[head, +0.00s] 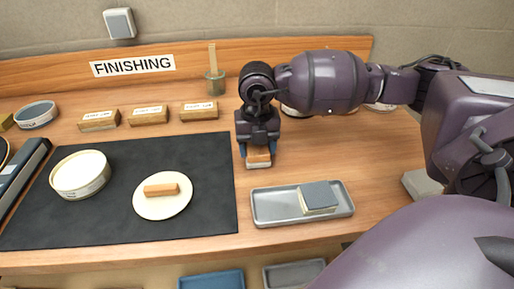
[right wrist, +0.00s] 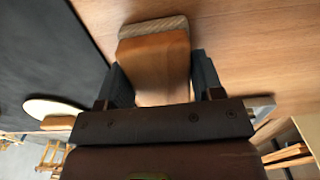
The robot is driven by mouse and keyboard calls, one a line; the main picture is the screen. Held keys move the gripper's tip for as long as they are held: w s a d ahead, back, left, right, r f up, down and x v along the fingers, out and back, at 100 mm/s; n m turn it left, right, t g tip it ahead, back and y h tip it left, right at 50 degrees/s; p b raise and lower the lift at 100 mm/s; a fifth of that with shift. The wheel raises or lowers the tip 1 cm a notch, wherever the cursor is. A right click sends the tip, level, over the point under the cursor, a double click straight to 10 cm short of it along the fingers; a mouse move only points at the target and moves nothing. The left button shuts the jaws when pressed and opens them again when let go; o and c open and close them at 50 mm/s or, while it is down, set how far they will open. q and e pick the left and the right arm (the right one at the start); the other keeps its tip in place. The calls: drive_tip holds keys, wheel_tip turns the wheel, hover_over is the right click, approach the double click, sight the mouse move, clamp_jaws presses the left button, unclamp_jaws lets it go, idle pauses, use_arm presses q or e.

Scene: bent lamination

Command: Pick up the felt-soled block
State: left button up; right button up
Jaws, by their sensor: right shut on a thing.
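The felt-soled block (head: 258,158) is a small wooden block with a pale grey layer along its lower edge. It is between the fingers of my right gripper (head: 257,151), just right of the black mat. In the right wrist view the block (right wrist: 155,62) shows orange-brown wood and a grey felt strip at its far end. The dark fingers of my right gripper (right wrist: 163,78) are shut on its two sides. I cannot tell whether the block touches the table. My left gripper is out of view.
The black mat (head: 110,215) holds a round tub (head: 80,175) and a cream disc (head: 150,208) with a wooden block (head: 161,189). A grey tray (head: 275,207) with a grey-topped block (head: 319,196) lies right. Labelled wooden blocks (head: 149,115) and a glass jar (head: 215,84) stand behind.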

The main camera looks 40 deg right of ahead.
wheel_tip(320, 180, up, 20)
drive_tip(key=p, duration=0.2)
drive_tip(key=shift+p, duration=0.35)
drive_tip(key=shift+f, duration=0.1)
drive_tip(key=o, duration=0.4)
drive_tip(key=c, duration=0.3)
drive_tip(key=shift+f, duration=0.1)
